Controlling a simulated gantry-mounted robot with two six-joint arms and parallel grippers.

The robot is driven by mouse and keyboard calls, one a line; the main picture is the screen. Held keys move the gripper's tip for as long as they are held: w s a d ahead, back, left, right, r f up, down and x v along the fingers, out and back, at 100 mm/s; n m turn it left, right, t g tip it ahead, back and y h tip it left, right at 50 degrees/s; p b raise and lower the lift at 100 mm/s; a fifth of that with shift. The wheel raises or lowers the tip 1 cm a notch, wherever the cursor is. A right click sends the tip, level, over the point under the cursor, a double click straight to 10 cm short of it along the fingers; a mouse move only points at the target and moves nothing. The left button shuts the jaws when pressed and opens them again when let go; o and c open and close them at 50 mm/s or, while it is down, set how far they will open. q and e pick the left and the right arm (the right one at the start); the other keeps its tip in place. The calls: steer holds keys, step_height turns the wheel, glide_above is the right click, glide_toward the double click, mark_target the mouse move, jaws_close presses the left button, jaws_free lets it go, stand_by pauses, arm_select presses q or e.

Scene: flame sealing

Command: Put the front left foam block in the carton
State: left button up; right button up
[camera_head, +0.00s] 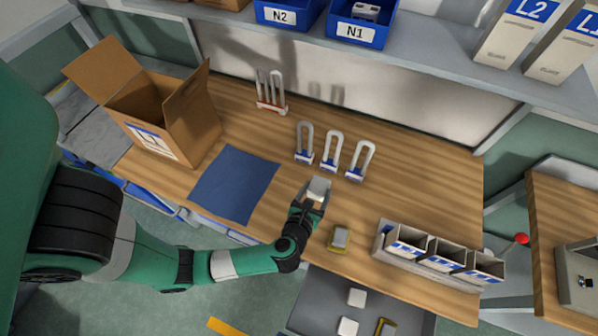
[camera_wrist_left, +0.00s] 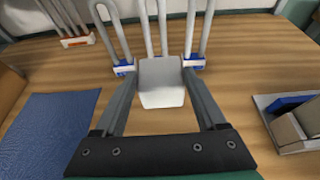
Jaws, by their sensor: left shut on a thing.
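My left gripper (camera_head: 312,197) is shut on a white foam block (camera_head: 319,186). In the left wrist view the foam block (camera_wrist_left: 161,84) sits between the two fingers, above the wooden table. The open carton (camera_head: 181,130) stands at the left of the table with its flaps up and a blue-marked label on its front. The gripper is to the right of the carton, past the blue mat. Two more white blocks (camera_head: 356,297) lie on a grey surface below the table's front edge. My right gripper is not in view.
A blue mat (camera_head: 235,184) lies between carton and gripper. Several white U-shaped pieces (camera_head: 331,150) stand just behind the held block. A small grey and yellow item (camera_head: 340,238) and a compartment tray (camera_head: 377,246) are to the right. A shelf (camera_head: 420,62) runs along the back.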

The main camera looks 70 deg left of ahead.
arm_select(q)
steer(key=a+f+b, duration=0.1)
steer(key=a+f, duration=0.1)
steer(key=a, duration=0.1)
steer(key=s+a+f+b, duration=0.1)
steer(key=a+f, duration=0.2)
steer(key=a, duration=0.1)
steer(key=s+a+f+b, duration=0.1)
steer(key=a+f, duration=0.2)
steer(key=a, duration=0.1)
steer(key=shift+a+f, duration=0.15)
steer(key=shift+f, duration=0.05)
steer(key=shift+a+f, duration=0.15)
steer(key=shift+a, duration=0.05)
steer(key=shift+a+f+b, duration=0.15)
steer(key=shift+f+b, duration=0.55)
steer(key=shift+f, duration=0.3)
steer(key=shift+a+f+b, duration=0.1)
steer(key=shift+f+b, duration=0.6)
steer(key=shift+f, duration=0.3)
steer(key=o, duration=1.2)
steer(key=shift+r, duration=0.1)
steer(key=shift+o, duration=0.2)
steer(key=shift+r, duration=0.1)
